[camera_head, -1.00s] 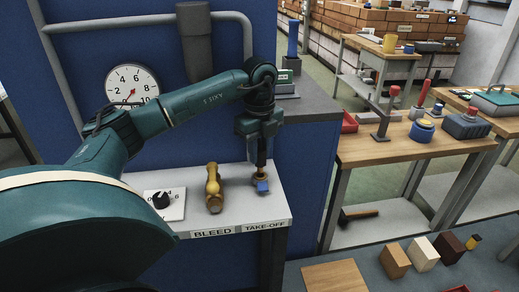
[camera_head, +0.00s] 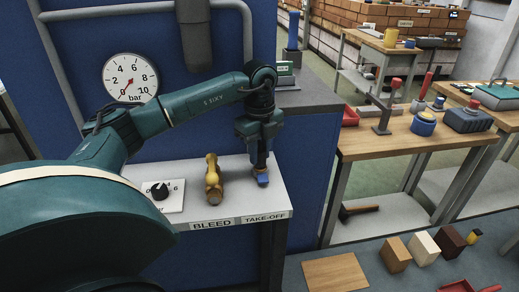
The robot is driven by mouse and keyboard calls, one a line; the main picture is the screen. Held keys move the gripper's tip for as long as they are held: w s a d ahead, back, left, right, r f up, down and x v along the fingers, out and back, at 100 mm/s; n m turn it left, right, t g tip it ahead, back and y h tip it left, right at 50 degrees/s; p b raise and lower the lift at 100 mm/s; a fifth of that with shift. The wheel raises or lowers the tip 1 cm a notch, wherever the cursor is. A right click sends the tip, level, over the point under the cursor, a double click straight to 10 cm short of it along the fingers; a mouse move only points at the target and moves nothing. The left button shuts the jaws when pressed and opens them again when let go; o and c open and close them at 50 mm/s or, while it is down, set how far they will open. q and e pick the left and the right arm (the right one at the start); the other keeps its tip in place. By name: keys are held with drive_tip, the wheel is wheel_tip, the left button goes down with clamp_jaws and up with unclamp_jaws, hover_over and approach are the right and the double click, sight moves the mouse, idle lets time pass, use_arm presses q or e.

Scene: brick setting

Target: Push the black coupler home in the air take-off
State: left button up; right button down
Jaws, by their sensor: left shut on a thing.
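The air take-off (camera_head: 262,179) is a small fitting with a blue front, at the right end of the pale grey shelf, behind the "TAKE-OFF" label (camera_head: 265,217). My left gripper (camera_head: 260,164) points down directly over it, with its tips close to the fitting. It is shut on a dark piece, which I take to be the black coupler; the fingers mostly hide it. I cannot tell how deep it sits in the take-off. My right gripper is not in view.
The brass bleed valve (camera_head: 213,180) stands left of the take-off. Further left is a black knob (camera_head: 160,191) on a white plate. A round pressure gauge (camera_head: 131,79) hangs on the blue panel. A wooden workbench (camera_head: 400,142) with tools stands at the right.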

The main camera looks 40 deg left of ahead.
sight(259, 150)
use_arm(q)
drive_tip(key=shift+f, duration=0.2)
drive_tip(key=o, duration=1.5)
drive_tip(key=shift+c, duration=0.2)
drive_tip(key=shift+r, duration=0.15)
wheel_tip(259, 150, up, 6)
drive_tip(key=p, duration=0.5)
drive_tip(key=shift+p, duration=0.3)
